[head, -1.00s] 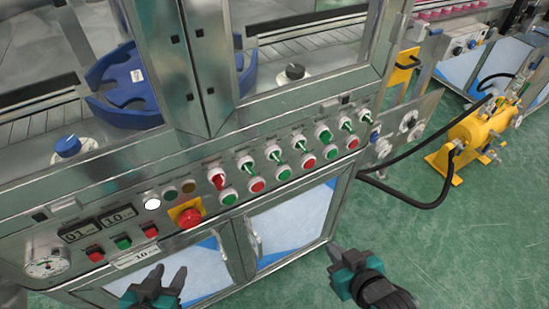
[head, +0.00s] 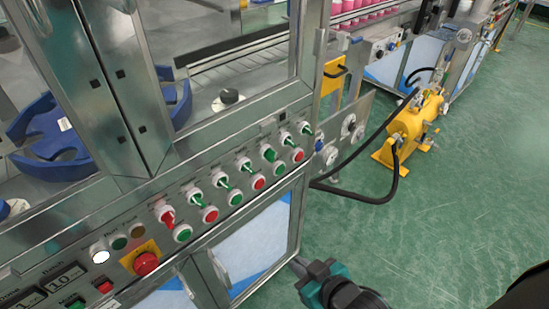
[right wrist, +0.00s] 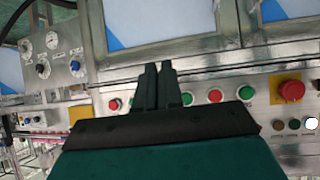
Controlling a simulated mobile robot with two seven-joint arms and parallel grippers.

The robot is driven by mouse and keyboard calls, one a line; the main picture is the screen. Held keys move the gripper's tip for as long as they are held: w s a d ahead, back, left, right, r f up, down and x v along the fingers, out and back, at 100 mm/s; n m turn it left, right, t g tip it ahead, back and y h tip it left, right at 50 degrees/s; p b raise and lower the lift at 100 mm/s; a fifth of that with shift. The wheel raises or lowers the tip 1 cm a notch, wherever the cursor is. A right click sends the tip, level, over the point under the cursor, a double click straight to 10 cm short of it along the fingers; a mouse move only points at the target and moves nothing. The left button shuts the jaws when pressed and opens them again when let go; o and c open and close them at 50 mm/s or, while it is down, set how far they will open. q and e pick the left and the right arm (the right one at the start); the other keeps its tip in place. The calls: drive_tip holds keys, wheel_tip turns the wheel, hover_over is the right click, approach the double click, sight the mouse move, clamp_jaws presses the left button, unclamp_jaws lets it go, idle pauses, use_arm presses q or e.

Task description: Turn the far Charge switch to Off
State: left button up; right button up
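A sloping steel panel (head: 120,262) holds a row of rotary switches. One handle near its left end is red (head: 167,214); several further along are green. The two farthest switches, one at the far end (head: 304,128) and one beside it (head: 285,137), have green handles slanting down-right. The labels are too small to read, so I cannot tell which are Charge switches. My right gripper (head: 299,265) is low in front of the cabinet, apart from the panel. In the right wrist view its two fingers (right wrist: 159,66) are close together, with nothing between them. My left gripper is out of view.
Round green and red buttons (head: 258,182) sit just below the switches. A red emergency button (head: 146,263) is on a yellow plate at left. A black hose (head: 370,197) loops beyond the panel's far end towards a yellow pump unit (head: 415,122).

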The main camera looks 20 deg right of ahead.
drive_tip(key=shift+o, duration=0.7)
drive_tip(key=shift+w+t+b, duration=0.3)
drive_tip(key=shift+w, duration=0.05)
drive_tip(key=o, duration=0.4)
drive_tip(key=w+r+m+t+y+b, duration=0.1)
drive_tip(key=w+t+b, duration=0.1)
drive_tip(key=w+r+m+t+b, duration=0.1)
drive_tip(key=w+r+t, duration=0.1)
drive_tip(key=shift+w+r+m+t+y+b, duration=0.2)
drive_tip(key=shift+m+t+y+b, duration=0.1)
drive_tip(key=shift+y+b, duration=0.1)
drive_tip(key=shift+c, duration=0.2)
drive_tip(key=m+t+h+b, duration=0.1)
drive_tip(key=m+t+b, duration=0.2)
drive_tip(key=m+t, duration=0.25)
approach(273, 159)
drive_tip(key=shift+n, duration=0.35)
drive_tip(key=x, duration=0.8)
drive_tip(key=shift+w, duration=0.35)
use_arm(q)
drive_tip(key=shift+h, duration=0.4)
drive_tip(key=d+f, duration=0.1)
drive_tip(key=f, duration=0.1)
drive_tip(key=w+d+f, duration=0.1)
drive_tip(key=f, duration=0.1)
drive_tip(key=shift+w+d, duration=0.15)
use_arm(e)
drive_tip(key=shift+c, duration=0.6)
clamp_jaws()
